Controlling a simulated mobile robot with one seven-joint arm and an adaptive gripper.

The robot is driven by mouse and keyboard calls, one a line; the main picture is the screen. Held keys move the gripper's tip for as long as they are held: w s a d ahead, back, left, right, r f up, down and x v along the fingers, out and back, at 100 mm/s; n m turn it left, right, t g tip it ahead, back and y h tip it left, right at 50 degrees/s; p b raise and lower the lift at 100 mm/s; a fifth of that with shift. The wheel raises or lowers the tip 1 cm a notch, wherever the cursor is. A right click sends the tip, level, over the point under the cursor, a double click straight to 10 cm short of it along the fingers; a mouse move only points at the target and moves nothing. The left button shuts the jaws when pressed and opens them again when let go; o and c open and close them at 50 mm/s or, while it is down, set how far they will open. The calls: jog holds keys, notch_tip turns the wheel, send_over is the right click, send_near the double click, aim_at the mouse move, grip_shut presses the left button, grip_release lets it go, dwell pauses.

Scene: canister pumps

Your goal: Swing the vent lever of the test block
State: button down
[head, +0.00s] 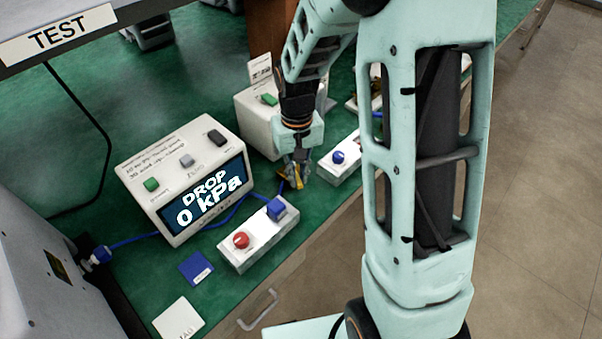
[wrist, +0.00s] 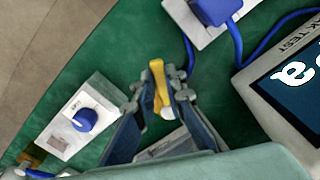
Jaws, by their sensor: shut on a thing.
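My gripper (head: 297,172) is shut on a small yellow piece (wrist: 158,84) with a pale end. The yellow piece also shows below the fingers in the head view (head: 283,187). A white block (head: 232,261) carries a red round knob (head: 241,240) and a blue cube-shaped fitting (head: 276,209); it lies left of and nearer than my gripper. Another white block (wrist: 57,135) carries a blue knob (wrist: 85,119), to the right of my gripper in the head view (head: 338,157). I cannot tell for sure which part is the vent lever.
A display box (head: 167,173) reading "DROP 0 kPa" stands left, with a blue hose (head: 238,208) near it. A blue card (head: 197,268) and a white card (head: 178,318) lie in front. A white box with a green button (head: 245,118) stands behind my gripper.

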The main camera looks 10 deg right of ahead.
jog(key=shift+a+m, duration=0.15)
jog(key=shift+m, duration=0.25)
jog(key=c, duration=2)
grip_release()
jog(key=shift+o, duration=0.2)
jog(key=shift+r, duration=0.1)
notch_tip(320, 180, up, 12)
